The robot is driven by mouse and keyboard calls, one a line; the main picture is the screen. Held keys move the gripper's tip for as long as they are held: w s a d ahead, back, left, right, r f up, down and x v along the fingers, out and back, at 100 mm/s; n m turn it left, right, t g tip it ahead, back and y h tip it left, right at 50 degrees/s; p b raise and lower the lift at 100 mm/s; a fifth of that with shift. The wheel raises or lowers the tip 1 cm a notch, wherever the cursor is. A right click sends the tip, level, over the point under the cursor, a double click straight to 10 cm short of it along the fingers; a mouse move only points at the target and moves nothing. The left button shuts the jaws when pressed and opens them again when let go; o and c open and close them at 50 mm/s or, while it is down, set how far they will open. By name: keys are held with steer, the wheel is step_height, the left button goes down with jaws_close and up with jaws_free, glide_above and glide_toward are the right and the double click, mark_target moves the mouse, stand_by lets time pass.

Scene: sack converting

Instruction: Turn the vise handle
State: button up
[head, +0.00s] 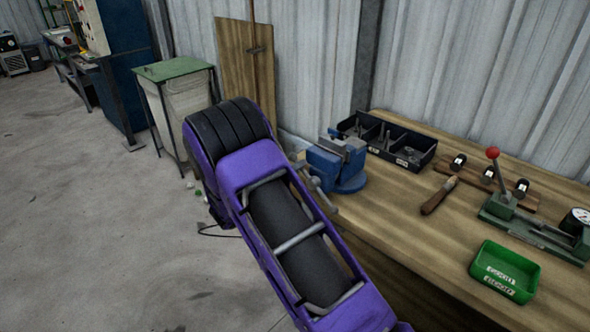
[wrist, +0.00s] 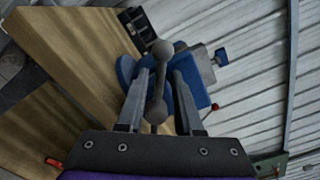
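The blue vise (head: 348,172) with grey jaws is mounted at the left edge of the wooden workbench. It also shows in the wrist view (wrist: 203,75), behind my gripper. The vise handle (wrist: 157,85) is a grey bar with a ball at each end. It stands nearly upright in the wrist picture, between the two fingers of my gripper (wrist: 163,73). The fingers are apart, with a visible gap on each side of the bar. In the head view my purple arm reaches toward the vise and largely hides the gripper, and the handle is hard to make out.
A black divided bin (head: 408,155) stands behind the vise. A wooden-handled file (head: 438,196), a green press with a red-knobbed lever (head: 535,228) and a green tray (head: 505,272) lie to the right. A green-topped stand (head: 173,68) is beyond my arm.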

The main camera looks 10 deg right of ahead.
jaws_close()
stand_by(1.1)
